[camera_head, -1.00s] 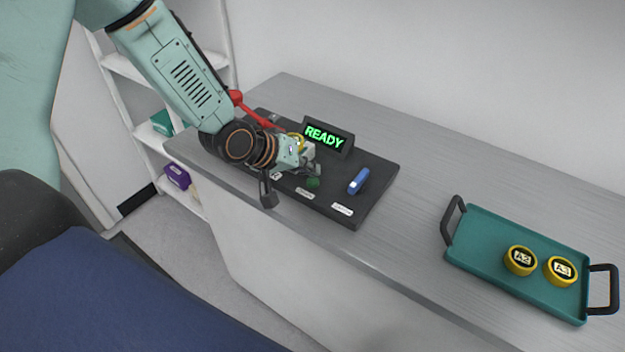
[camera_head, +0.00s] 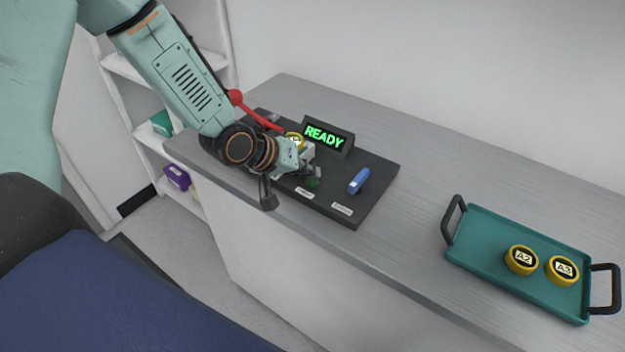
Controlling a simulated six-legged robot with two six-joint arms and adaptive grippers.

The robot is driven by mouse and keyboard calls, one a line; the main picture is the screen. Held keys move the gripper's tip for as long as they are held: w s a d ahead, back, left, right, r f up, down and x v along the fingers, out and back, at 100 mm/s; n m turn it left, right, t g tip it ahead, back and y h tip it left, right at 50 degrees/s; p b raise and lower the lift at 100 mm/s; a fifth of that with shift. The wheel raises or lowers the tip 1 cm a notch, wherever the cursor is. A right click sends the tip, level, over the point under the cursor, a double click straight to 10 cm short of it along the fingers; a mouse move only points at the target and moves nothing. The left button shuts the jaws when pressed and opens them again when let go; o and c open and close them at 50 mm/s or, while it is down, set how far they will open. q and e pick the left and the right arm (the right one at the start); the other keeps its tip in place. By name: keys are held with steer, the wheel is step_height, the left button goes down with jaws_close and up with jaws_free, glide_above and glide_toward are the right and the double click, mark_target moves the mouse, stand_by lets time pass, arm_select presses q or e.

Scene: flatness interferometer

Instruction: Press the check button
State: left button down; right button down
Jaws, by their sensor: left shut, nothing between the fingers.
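A dark instrument base (camera_head: 368,200) lies on the grey bench. Its display (camera_head: 325,138) reads READY in green letters. A green round button (camera_head: 313,183) shows at the front of the base, partly covered by my left gripper. My left gripper (camera_head: 311,172) is shut and empty, with its fingertips right at the green button; I cannot tell whether they touch it. A yellow ring piece (camera_head: 295,140) sits behind the gripper, partly hidden. A red lever (camera_head: 255,112) rises behind my wrist. A blue switch or handle (camera_head: 358,181) stands right of the button. My right gripper is out of view.
A teal tray (camera_head: 480,250) with black handles stands at the right of the bench (camera_head: 420,170), holding yellow pieces A2 (camera_head: 521,260) and A3 (camera_head: 562,270). White shelves (camera_head: 125,68) stand at the left. The bench between base and tray is clear.

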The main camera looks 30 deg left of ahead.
mark_target(309, 182)
arm_select(q)
steer(key=shift+f+b, duration=0.3)
steer(key=shift+f, duration=0.15)
stand_by(0.4)
steer(key=shift+r, duration=0.1)
steer(key=shift+r+p, duration=0.8)
steer(key=shift+p, duration=0.05)
steer(key=shift+r, duration=0.1)
step_height(309, 182, up, 5)
steer(key=p, duration=0.4)
steer(key=shift+p, duration=0.3)
stand_by(0.4)
